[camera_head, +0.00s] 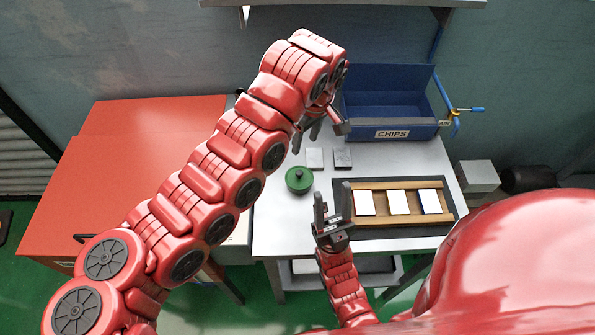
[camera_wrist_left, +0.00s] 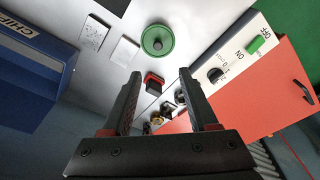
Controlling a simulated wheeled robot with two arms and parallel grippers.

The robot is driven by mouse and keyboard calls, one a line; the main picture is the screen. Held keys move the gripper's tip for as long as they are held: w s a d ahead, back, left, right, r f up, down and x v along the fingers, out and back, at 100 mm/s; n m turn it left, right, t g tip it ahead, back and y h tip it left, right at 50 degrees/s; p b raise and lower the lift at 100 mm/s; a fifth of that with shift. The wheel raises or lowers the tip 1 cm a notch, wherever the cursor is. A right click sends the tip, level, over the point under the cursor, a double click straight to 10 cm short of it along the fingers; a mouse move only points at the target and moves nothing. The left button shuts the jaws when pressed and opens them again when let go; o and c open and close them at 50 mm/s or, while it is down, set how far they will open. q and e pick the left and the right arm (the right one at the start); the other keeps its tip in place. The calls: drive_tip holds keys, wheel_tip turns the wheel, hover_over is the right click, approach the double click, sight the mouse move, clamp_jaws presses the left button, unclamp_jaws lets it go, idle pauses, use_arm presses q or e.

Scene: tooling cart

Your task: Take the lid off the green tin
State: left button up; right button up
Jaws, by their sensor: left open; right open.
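The green tin (camera_head: 299,180) stands on the metal cart top, left of the middle in the head view. Its round green lid with a dark knob is on it, and it also shows in the left wrist view as a green disc (camera_wrist_left: 158,40). My left gripper (camera_head: 317,130) is open and empty, above the cart behind the tin. In the left wrist view my left gripper's fingers (camera_wrist_left: 158,78) are apart, with the tin beyond their tips. My right gripper (camera_head: 331,204) is open and empty, to the right of and nearer than the tin.
A blue CHIPS bin (camera_head: 388,105) stands at the back. A wooden tray (camera_head: 382,217) with white plates lies at right. In the left wrist view, a red-topped object (camera_wrist_left: 154,79) and a switch panel (camera_wrist_left: 235,62) show near the tin.

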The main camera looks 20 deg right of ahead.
use_arm(q)
drive_tip(key=p, duration=0.4)
hover_over(299, 172)
drive_tip(key=s, duration=0.1)
wheel_tip(299, 172, down, 10)
drive_tip(key=shift+s+r, duration=0.1)
drive_tip(key=shift+s, duration=0.05)
drive_tip(key=shift+d+f, duration=0.15)
drive_tip(key=shift+f, duration=0.35)
drive_tip(key=f+p, duration=0.2)
drive_tip(key=f, duration=0.1)
drive_tip(key=shift+w+f, duration=0.1)
drive_tip(key=shift+w, duration=0.25)
drive_tip(key=shift+w+f, duration=0.15)
drive_tip(key=shift+f, duration=0.55)
clamp_jaws()
